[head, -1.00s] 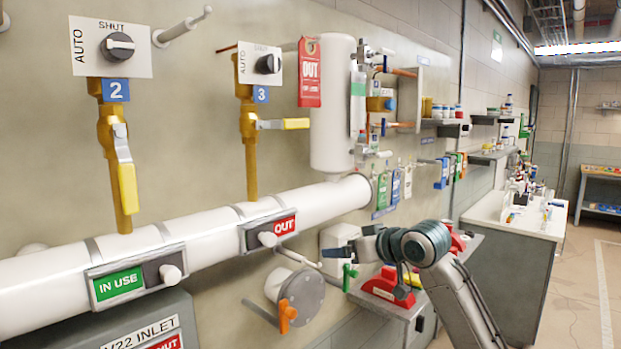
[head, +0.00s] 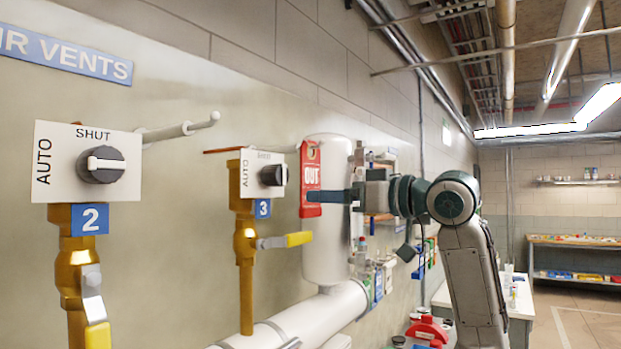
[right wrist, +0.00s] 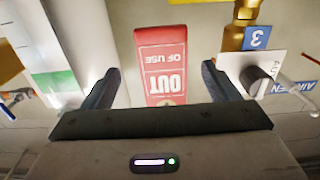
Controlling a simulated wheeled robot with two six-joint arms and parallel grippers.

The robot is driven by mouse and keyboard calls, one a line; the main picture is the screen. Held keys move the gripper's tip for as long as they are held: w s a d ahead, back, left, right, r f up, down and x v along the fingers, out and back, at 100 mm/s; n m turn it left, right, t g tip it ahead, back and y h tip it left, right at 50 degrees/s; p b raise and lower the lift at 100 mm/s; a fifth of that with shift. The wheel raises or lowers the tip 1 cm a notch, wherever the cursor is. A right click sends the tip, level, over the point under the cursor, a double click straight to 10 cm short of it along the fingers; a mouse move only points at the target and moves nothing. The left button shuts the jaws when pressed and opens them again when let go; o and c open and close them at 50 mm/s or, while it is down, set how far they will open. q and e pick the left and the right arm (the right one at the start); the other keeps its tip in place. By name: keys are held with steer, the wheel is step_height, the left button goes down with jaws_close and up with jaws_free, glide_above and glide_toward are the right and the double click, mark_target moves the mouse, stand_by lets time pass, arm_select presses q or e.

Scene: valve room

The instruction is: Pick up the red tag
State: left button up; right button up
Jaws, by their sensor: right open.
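The red tag (head: 310,182), marked OUT, hangs upright beside the number 3 valve, in front of the white cylinder. My right gripper (head: 335,195) is raised at the tag's height, just to its right, with a finger reaching across toward the tag's lower part. In the right wrist view the tag (right wrist: 163,60) appears upside down between the two spread fingers of my open gripper (right wrist: 160,75). Clear gaps show on both sides of the tag, and nothing is held. My left gripper is out of view.
The number 3 valve (head: 246,215) with its yellow lever and switch plate stands left of the tag. The white cylinder (head: 325,250) is close behind it. A bare peg (head: 185,130) sticks out from the wall farther left. The horizontal white pipe (head: 300,318) runs below.

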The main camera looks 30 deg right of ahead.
mark_target(311, 179)
steer(key=p+x, duration=0.4)
steer(key=x, duration=0.3)
steer(key=shift+w+a+p, duration=0.2)
steer(key=shift+a+p, duration=0.05)
steer(key=shift+p, duration=0.05)
steer(key=shift+s+d+r, duration=0.1)
steer(key=shift+s+r, duration=0.05)
steer(key=shift+r, duration=0.05)
steer(key=c, duration=1)
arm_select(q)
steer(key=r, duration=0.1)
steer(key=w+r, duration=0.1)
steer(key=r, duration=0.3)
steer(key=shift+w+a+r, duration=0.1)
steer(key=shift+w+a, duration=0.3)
arm_select(e)
steer(key=shift+c, duration=0.3)
steer(key=shift+r, duration=0.15)
